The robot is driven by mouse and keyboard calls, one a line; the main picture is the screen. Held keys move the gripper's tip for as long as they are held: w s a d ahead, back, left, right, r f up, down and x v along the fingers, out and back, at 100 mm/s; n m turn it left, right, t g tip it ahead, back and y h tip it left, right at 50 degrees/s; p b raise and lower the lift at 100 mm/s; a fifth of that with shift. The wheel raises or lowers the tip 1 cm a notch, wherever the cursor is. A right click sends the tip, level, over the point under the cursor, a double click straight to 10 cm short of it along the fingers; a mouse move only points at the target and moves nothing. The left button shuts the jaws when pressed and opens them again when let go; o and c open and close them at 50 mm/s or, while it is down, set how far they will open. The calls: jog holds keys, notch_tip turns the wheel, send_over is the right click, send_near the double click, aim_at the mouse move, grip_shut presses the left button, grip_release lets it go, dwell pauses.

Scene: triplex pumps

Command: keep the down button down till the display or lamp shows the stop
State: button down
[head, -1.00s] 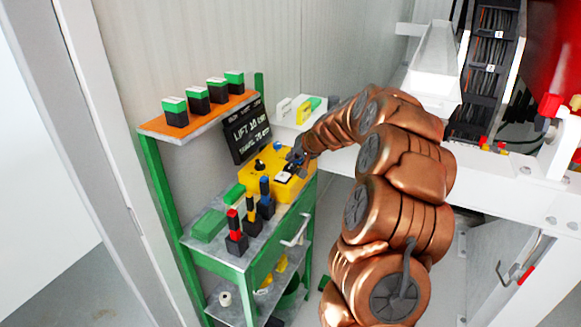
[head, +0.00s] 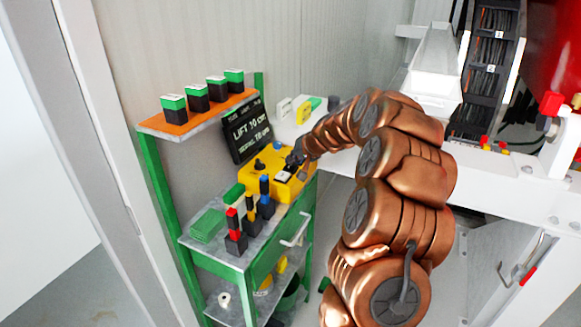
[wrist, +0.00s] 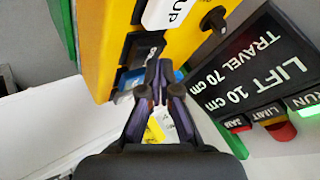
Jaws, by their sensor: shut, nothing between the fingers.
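The yellow control box (head: 256,184) lies on the green cart's top. My gripper (wrist: 160,72) is shut and empty, its fingertips at the dark-framed button opening beside the white UP button (wrist: 168,12). The down button is mostly hidden behind the fingers, so I cannot tell how far it is pressed. In the head view my gripper (head: 295,160) is over the box's right end. The black display (wrist: 258,70) reads LIFT 10 cm, TRAVEL 70 cm. The RUN lamp (wrist: 308,109) glows green. The LIMIT lamp (wrist: 280,130) looks dull red, not clearly lit.
A black knob (wrist: 214,19) stands on the box near UP. Red, yellow and blue-topped items stand at the cart's front, including a red one (head: 234,232). An orange shelf (head: 196,119) holds several green-topped blocks. A white beam (head: 480,172) runs behind my arm.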

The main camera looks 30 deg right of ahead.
aim_at(292, 166)
jog(key=shift+f+b, duration=0.35)
jog(key=shift+f, duration=0.05)
dwell(0.4)
jog(key=shift+r, duration=0.15)
dwell(3.5)
jog(key=shift+r+p, duration=0.35)
jog(key=shift+r, duration=0.45)
jog(key=shift+r+p, duration=0.95)
jog(key=shift+r, duration=1.6)
jog(key=shift+a, duration=0.1)
